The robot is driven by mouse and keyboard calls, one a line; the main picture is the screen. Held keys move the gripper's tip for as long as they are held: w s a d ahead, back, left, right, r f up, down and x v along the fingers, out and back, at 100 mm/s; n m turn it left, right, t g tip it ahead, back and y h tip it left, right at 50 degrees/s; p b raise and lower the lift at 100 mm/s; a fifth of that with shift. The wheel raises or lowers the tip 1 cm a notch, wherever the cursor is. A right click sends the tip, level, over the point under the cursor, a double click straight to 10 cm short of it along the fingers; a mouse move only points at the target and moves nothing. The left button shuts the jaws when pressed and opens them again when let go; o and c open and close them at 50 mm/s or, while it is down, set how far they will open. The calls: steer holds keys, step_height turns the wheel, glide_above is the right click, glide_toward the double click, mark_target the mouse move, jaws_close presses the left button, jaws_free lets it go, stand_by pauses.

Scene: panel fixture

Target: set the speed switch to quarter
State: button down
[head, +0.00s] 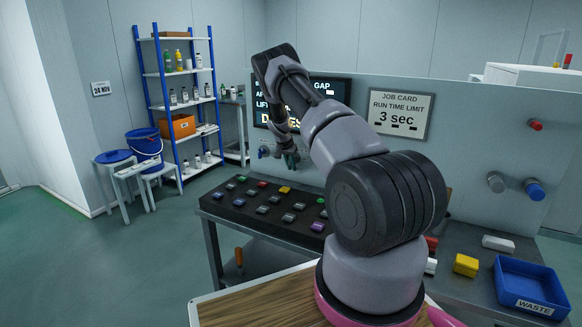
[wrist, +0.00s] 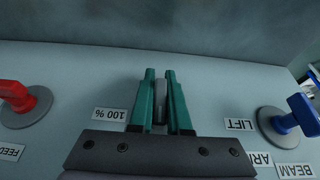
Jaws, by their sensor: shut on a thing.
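My gripper (wrist: 160,105) is shut on a narrow grey handle (wrist: 160,100) between its green fingers, in the wrist view. This looks like a switch handle on the pale panel. A "100 %" label (wrist: 109,114) shows upside down to the left of the fingers. No speed label is readable, and the handle's base and setting are hidden by the gripper. In the head view my gripper (head: 288,158) is at the panel, below the dark display, and the handle cannot be made out there.
In the wrist view a red switch (wrist: 18,98) stands left and a blue switch (wrist: 297,115) right, near a "LIFT" label (wrist: 239,124). In the head view a job card (head: 401,113) reads "3 sec". A button board (head: 265,212) and blue waste tray (head: 535,306) lie below.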

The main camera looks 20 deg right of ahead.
steer(key=shift+w+d+r, duration=0.1)
steer(key=shift+w+r, duration=0.05)
steer(key=shift+r, duration=0.05)
steer(key=c, duration=0.9)
jaws_free()
steer(key=shift+f, duration=0.1)
steer(key=v, duration=1)
steer(key=shift+r, duration=0.35)
